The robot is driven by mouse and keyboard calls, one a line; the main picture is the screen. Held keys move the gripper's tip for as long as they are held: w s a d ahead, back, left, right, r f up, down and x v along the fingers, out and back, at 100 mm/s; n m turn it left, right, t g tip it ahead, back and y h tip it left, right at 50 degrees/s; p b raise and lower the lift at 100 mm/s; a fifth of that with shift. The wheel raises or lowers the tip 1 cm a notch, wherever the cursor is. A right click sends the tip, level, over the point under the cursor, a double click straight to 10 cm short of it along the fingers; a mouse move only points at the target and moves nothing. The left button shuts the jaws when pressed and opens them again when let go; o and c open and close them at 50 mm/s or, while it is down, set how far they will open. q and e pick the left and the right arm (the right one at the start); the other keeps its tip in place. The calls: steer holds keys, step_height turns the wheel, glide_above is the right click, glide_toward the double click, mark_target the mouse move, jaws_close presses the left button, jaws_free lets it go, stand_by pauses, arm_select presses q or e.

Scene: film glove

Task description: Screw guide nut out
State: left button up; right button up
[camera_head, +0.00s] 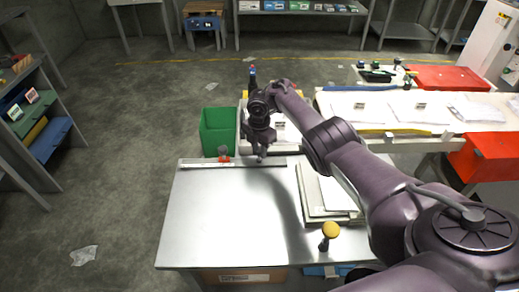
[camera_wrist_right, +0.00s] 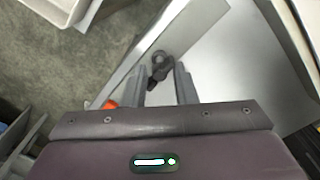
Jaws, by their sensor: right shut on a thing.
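My right gripper (camera_head: 261,155) is over the far edge of the steel table, its fingers pointing down at a long metal rail (camera_head: 200,164). In the right wrist view, the right gripper (camera_wrist_right: 162,74) has its fingers on either side of a small dark part with a round head (camera_wrist_right: 162,62), which looks like the guide nut. The fingers are shut on it, at the rail (camera_wrist_right: 125,80). Its thread and lower end are hidden. In the head view the nut is too small to tell from the fingertips. My left gripper is not in view.
A red piece with a dark knob (camera_head: 224,154) sits by the rail to the left. A yellow-topped knob (camera_head: 330,230) and pale flat panels (camera_head: 313,192) are at the table's right. A green bin (camera_head: 217,128) stands behind. The table's middle (camera_head: 235,215) is clear.

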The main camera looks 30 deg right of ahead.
mark_target(259, 152)
steer(key=shift+a+f, duration=0.1)
steer(key=o, duration=0.8)
step_height(259, 152, up, 8)
steer(key=shift+f+p, duration=0.1)
steer(key=shift+p, duration=0.55)
